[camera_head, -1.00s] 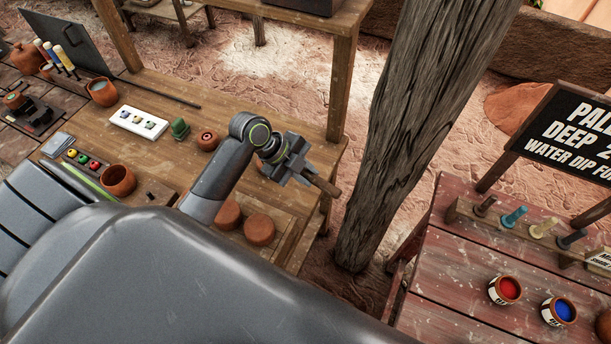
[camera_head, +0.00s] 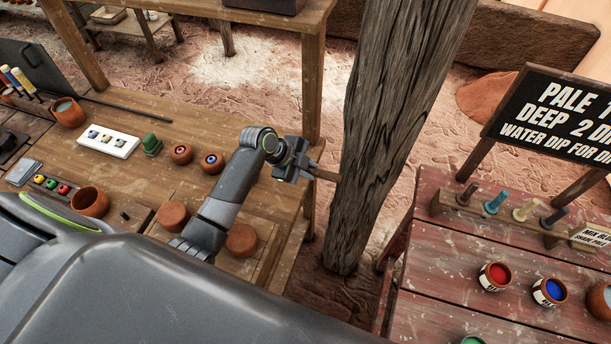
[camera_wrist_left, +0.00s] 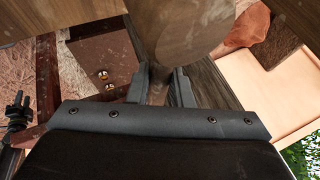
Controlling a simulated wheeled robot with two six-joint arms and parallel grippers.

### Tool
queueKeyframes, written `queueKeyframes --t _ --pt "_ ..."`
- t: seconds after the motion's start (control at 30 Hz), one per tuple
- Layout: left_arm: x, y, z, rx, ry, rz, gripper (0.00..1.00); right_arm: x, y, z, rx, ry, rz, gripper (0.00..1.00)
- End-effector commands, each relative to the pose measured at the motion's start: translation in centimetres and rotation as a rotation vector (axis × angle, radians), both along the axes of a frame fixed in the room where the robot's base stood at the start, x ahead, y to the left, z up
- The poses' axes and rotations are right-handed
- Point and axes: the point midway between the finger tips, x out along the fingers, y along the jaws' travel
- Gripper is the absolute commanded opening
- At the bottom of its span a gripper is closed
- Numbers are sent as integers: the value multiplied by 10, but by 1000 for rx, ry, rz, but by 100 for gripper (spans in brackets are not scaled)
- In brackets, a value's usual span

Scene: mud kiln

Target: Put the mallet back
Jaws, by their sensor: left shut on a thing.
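My left gripper (camera_head: 308,170) is shut on the wooden mallet, in front of the thick post in the head view. Only a short brown piece of the mallet (camera_head: 326,175) sticks out to the right of the jaws there. In the left wrist view the fingers (camera_wrist_left: 160,86) are closed on the mallet's handle, and its large rounded brown head (camera_wrist_left: 180,30) is beyond them at the top. The mallet is held in the air, clear of the tables. My right gripper is not in view.
A thick wooden post (camera_head: 390,130) stands close behind my left gripper. The left workbench (camera_head: 150,95) holds clay bowls, a white tray (camera_head: 108,140) and a green object (camera_head: 152,144). The red table (camera_head: 440,270) at right carries paint pots, a peg rack and a black sign (camera_head: 560,120).

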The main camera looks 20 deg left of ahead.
Motion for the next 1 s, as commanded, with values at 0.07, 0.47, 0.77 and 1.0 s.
queueKeyframes --t 0.07,0.47,0.77,1.0 --pt "0 0 -6 -1 1 0 0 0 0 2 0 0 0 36" --pt "0 0 -43 -1 -1 -1 0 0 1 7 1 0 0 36" --pt "0 0 -47 -1 -1 -1 0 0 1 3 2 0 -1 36" --pt "-1 0 -46 0 0 0 41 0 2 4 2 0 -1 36"
